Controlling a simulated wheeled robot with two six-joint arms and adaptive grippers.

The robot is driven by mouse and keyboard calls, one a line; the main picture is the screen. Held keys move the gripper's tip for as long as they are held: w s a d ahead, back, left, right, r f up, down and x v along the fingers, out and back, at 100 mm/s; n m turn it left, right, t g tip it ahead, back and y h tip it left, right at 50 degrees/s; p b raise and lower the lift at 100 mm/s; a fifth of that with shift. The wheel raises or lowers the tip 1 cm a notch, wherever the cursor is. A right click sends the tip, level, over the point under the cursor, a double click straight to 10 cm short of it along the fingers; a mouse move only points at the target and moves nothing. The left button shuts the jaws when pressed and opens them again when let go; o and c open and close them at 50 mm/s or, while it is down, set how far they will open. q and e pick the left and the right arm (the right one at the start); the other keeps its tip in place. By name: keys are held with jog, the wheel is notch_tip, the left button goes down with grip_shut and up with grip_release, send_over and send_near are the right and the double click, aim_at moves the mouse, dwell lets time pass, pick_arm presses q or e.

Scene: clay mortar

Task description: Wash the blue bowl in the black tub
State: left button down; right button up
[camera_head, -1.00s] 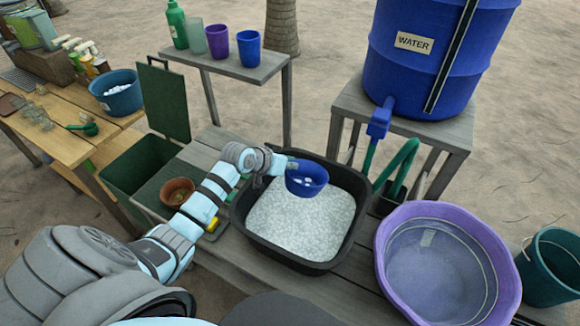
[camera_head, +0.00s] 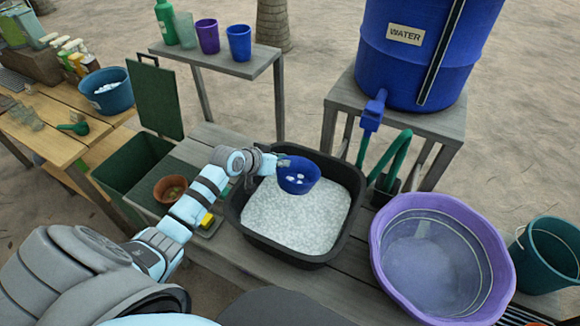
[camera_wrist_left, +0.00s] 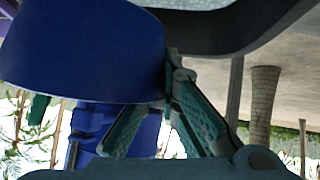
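The blue bowl (camera_head: 299,178) is held above the far part of the black tub (camera_head: 234,217), with white suds spots inside it. The tub is full of white foam (camera_head: 300,222). My left gripper (camera_head: 281,163) is shut on the bowl's left rim. In the left wrist view the bowl (camera_wrist_left: 85,50) fills the upper left, at the fingers (camera_wrist_left: 170,85). The bowl is tilted towards the head camera. My right gripper is not in view.
A purple basin (camera_head: 385,275) with water stands right of the tub, with a teal bucket (camera_head: 545,262) beyond it. A blue water barrel (camera_head: 415,75) stands behind. A small brown bowl (camera_head: 170,188) and a yellow sponge (camera_head: 207,220) lie left of the tub.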

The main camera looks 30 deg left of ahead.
pick_arm(q)
notch_tip(320, 180, down, 3)
jog(key=s+a+t+b, duration=0.1)
jog(key=s+a+b, duration=0.15)
jog(key=b, duration=0.25)
jog(key=d+r, duration=0.1)
jog(key=r, duration=0.1)
jog(key=w+r+t, duration=0.1)
jog(key=r, duration=0.2)
jog(key=d+r+t+h+b, duration=0.1)
jog(key=r, duration=0.2)
jog(key=shift+w+d, duration=0.3)
jog(key=shift+a, duration=0.1)
